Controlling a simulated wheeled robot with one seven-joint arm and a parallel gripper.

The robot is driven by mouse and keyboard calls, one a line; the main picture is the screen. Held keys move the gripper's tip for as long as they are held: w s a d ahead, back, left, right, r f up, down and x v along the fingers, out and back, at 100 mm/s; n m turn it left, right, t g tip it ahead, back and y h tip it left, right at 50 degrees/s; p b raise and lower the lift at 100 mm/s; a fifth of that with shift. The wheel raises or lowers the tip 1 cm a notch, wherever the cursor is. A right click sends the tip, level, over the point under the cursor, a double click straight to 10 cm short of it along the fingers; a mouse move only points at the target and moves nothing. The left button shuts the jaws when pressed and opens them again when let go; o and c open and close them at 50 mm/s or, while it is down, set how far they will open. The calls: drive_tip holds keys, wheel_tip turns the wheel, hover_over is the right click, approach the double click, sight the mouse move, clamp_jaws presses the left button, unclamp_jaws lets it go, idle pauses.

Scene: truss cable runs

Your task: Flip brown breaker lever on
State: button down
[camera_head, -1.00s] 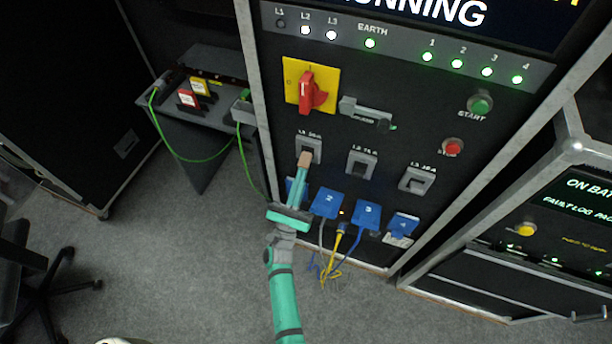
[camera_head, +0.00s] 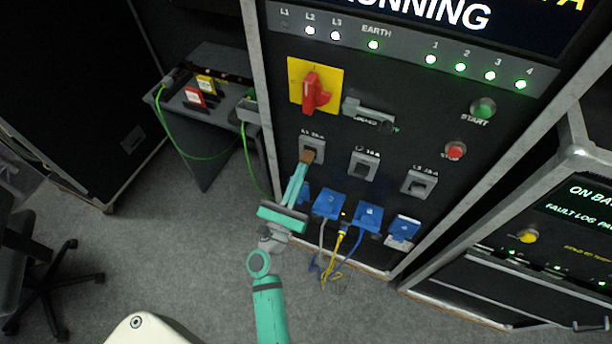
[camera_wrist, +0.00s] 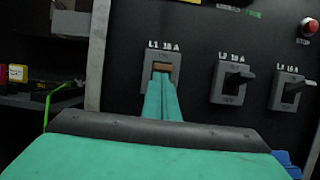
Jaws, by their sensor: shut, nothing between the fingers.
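The brown breaker lever (camera_head: 307,156) is on the grey L1 breaker (camera_head: 318,145), leftmost of three in the row. In the wrist view the brown lever (camera_wrist: 163,67) shows just above my fingertips, inside the breaker frame (camera_wrist: 178,54). My green gripper (camera_head: 300,170) is shut, its fingers together and pointing up at the lever from below. In the wrist view my gripper (camera_wrist: 161,82) overlaps the lower part of the breaker. The fingertips look close to or touching the lever; contact cannot be told. The L1 lamp (camera_head: 285,27) is dark, while L2 and L3 are lit.
The L2 breaker (camera_head: 364,165) and L3 breaker (camera_head: 419,184) stand to the right with dark levers. Blue plugs (camera_head: 328,204) with cables sit below. A red rotary switch (camera_head: 316,92) on a yellow plate and a grey handle (camera_head: 367,110) are above.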

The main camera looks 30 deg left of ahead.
drive_tip(key=shift+s+r, duration=0.1)
drive_tip(key=shift+r, duration=0.35)
drive_tip(key=r+v, duration=0.1)
drive_tip(key=v, duration=1)
drive_tip(key=shift+s, duration=0.45)
drive_tip(key=shift+w+d, duration=0.1)
drive_tip(key=shift+d, duration=0.05)
